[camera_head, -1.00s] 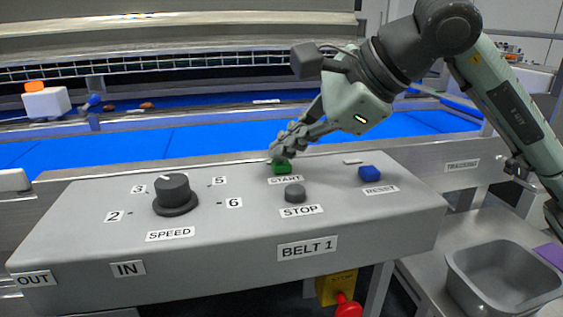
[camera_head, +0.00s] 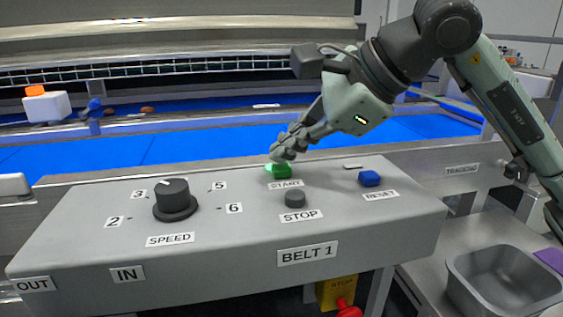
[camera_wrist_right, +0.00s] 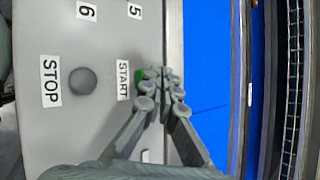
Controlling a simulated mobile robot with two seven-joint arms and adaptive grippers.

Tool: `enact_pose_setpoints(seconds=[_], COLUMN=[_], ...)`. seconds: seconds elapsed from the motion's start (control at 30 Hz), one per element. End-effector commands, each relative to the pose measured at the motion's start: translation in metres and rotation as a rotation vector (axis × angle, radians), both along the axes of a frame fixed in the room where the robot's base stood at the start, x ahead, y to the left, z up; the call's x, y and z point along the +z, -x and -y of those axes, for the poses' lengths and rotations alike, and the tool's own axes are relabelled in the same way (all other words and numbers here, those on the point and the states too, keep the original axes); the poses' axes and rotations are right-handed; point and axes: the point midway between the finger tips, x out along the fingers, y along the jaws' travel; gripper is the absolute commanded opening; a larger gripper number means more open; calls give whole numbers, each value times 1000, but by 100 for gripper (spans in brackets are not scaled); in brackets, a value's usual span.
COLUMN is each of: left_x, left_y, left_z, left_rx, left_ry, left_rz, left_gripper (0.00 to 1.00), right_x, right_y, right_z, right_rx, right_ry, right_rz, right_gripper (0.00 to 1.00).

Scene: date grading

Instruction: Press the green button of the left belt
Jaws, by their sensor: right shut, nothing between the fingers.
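The green START button (camera_head: 281,170) sits on the sloping grey panel (camera_head: 90,220) labelled BELT 1, and looks brightly lit. In the right wrist view a green sliver of the button (camera_wrist_right: 139,76) shows beside the fingertips, which hide the rest. My right gripper (camera_head: 279,154) is shut and empty, its tips just above and behind the button in the head view. It also shows in the right wrist view (camera_wrist_right: 160,75). A small gap seems to separate the tips from the button. My left gripper is not in view.
A grey STOP button (camera_head: 295,198), a blue RESET button (camera_head: 369,178) and a black SPEED knob (camera_head: 173,197) share the panel. The blue belt (camera_head: 200,142) runs behind it. A grey bin (camera_head: 458,283) stands at lower right, and a red knob (camera_head: 348,309) hangs below.

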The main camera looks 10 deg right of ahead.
Motion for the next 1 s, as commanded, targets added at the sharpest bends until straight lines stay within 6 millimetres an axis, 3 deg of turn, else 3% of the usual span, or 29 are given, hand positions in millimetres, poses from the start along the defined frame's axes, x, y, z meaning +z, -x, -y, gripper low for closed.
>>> enact_pose_setpoints(seconds=[0.53, 1.0], left_x=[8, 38], left_y=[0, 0], left_z=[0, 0], left_rx=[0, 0], left_ry=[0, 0], left_rz=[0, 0], left_gripper=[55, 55], right_x=[12, 57], right_y=[0, 0], right_z=[0, -1], right_rx=[0, 1], right_ry=[-2, -2], right_rz=[2, 3], right_gripper=[0, 0])
